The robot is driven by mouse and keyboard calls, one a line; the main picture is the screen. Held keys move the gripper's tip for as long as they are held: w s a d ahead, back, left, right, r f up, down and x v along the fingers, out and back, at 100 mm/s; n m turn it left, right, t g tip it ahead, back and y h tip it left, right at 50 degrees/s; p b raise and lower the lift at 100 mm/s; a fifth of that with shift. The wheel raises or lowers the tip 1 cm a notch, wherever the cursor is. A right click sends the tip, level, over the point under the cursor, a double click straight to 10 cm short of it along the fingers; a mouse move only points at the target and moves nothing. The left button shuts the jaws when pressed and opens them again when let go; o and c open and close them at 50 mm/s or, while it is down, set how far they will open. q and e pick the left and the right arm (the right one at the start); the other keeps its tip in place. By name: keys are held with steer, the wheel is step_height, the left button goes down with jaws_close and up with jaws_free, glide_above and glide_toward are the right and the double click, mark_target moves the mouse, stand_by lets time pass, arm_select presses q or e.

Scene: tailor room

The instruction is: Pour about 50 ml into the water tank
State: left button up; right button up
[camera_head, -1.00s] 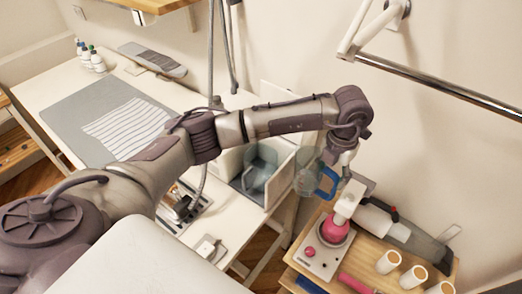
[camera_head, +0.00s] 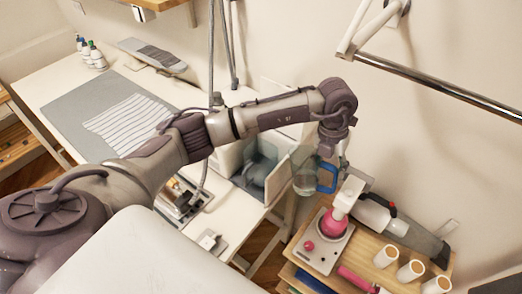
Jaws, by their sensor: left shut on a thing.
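My left gripper (camera_head: 342,160) is shut on the blue handle of a clear measuring jug (camera_head: 304,181). The jug looks close to upright, in the air to the right of a white open-topped unit (camera_head: 282,178) by the table's right end. Bluish-grey parts (camera_head: 257,173) show inside this unit; they may be the water tank, but I cannot tell for sure. The jug's mouth is not over the unit's opening in this view. The liquid level in the jug is too small to read. My right gripper is out of view.
A wooden cart (camera_head: 395,250) at the right holds a pink-and-white device (camera_head: 331,228), a grey handheld vacuum (camera_head: 415,235) and several white cylinders (camera_head: 411,271). The white table (camera_head: 50,97) bears a grey mat (camera_head: 75,108). A metal rail (camera_head: 440,87) crosses the wall.

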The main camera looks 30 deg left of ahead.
arm_select(q)
steer(key=shift+a+r+h, duration=0.1)
steer(key=shift+a+h, duration=0.2)
steer(key=shift+a, duration=0.1)
steer(key=a+r+h+b, duration=0.4)
steer(key=a+r+h, duration=0.3)
steer(key=a+h, duration=0.3)
steer(key=shift+a+r, duration=0.15)
steer(key=shift+r, duration=0.15)
steer(key=shift+a, duration=0.15)
